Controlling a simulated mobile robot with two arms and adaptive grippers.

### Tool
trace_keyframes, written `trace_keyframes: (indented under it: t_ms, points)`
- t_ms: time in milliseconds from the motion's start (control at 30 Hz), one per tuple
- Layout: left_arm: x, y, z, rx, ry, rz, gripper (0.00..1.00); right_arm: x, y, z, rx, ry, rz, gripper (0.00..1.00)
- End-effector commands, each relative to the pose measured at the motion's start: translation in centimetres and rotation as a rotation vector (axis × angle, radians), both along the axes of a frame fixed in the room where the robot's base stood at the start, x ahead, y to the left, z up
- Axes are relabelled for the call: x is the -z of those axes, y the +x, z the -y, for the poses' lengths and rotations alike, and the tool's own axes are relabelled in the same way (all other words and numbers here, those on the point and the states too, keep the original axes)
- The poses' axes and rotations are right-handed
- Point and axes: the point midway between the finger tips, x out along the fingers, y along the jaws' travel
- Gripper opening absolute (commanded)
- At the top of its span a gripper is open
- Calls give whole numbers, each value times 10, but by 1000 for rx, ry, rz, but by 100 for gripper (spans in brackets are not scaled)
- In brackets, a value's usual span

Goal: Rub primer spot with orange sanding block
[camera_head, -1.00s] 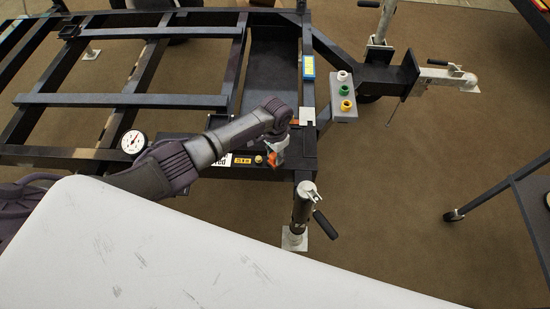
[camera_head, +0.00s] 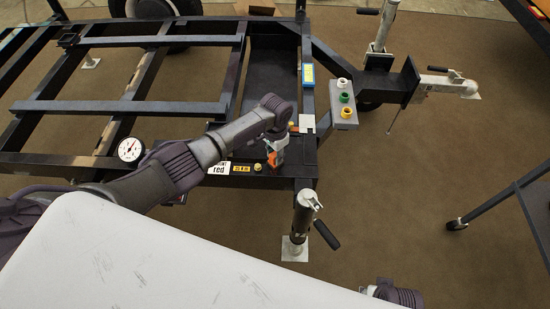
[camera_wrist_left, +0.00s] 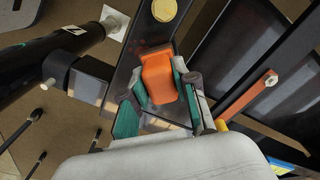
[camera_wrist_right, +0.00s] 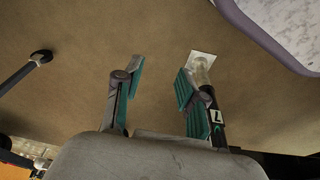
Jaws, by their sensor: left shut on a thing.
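My left gripper (camera_wrist_left: 160,90) is shut on the orange sanding block (camera_wrist_left: 158,75), its fingers on either side. In the head view, the block (camera_head: 272,159) is just above or against the black trailer frame's front corner; contact cannot be told. A pale grey-white square patch (camera_head: 307,121) lies on the frame to the upper right of the block. I cannot tell for sure whether it is the primer spot. The surface under the block is partly hidden by it and the fingers. My right gripper (camera_wrist_right: 157,95) is open and empty over the brown floor.
A jack stand (camera_head: 303,215) with a black handle stands below the corner. A grey box with coloured sockets (camera_head: 344,105) and the hitch (camera_head: 445,82) are to the right. A round dial gauge (camera_head: 131,146) is at left.

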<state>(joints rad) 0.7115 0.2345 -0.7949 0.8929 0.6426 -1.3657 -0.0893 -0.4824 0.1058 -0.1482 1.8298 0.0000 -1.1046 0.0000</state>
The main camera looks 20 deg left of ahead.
Motion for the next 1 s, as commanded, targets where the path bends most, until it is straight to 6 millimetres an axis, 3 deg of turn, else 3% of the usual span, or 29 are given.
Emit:
trace_keyframes:
  t_ms: [200, 433, 667, 1000]
  points:
    - [0, 7, -2, 0, 0, 1, 1, -18, 4, 0, 2, 1, 12, 40]
    - [-1, 9, -2, 0, -1, 0, 1, -26, 5, 0, 3, 0, 13, 40]
    - [1, 8, -2, 1, 0, 0, 1, -18, 3, 0, 2, 0, 7, 40]
    - [2, 0, 0, 1, -1, -5, 1, 13, -4, 1, -1, -1, -9, 40]
